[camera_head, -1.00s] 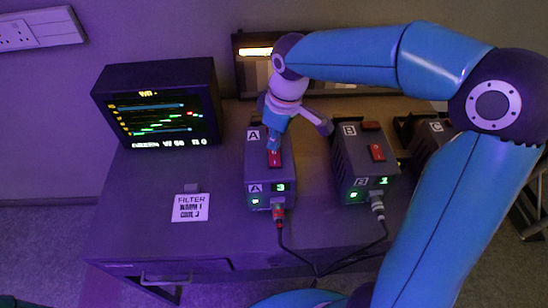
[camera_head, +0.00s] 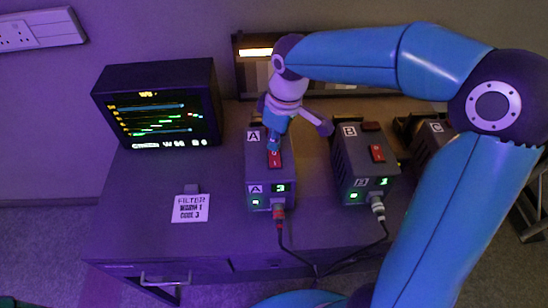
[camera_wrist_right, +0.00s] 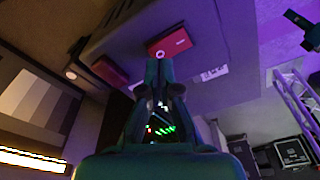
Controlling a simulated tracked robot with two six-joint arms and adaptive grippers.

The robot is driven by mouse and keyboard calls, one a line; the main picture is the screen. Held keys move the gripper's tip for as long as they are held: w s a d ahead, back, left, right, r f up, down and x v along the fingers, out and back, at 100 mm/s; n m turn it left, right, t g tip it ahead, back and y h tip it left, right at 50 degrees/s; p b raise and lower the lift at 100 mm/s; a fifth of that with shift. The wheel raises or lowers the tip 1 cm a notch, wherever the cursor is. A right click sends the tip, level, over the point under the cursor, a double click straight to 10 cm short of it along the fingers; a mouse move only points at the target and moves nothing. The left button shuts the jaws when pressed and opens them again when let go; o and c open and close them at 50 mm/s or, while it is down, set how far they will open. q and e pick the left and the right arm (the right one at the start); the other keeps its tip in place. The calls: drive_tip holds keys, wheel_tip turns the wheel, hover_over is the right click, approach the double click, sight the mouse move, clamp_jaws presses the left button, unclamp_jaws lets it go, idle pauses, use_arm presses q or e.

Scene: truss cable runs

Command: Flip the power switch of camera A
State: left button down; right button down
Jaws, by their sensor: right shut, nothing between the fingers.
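The grey camera A box (camera_head: 257,175) stands on the desk with an "A" label. Its front shows a lit green light and a green "3". Its red power switch (camera_head: 275,159) is on the top face; a red switch (camera_wrist_right: 169,42) also shows just past my fingertips in the right wrist view. My right gripper (camera_head: 273,146) is shut and empty, pointing down at the far end of the switch. I cannot tell whether the fingertips touch it. In the right wrist view the closed fingers (camera_wrist_right: 158,68) end just below the switch. My left gripper is not in view.
Camera B box (camera_head: 352,170) with its own red switch (camera_head: 377,153) stands to the right, and a box marked C (camera_head: 430,140) is beyond it. Cables hang from the fronts of A and B. A monitor (camera_head: 160,105) and a filter card (camera_head: 191,208) are at left.

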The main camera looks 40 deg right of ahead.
sight(274, 153)
drive_tip(key=shift+f+b, duration=0.85)
drive_tip(key=shift+f, duration=0.2)
idle(0.4)
drive_tip(key=shift+r+p, duration=2.9)
drive_tip(key=shift+r, duration=0.7)
drive_tip(key=shift+f, duration=0.1)
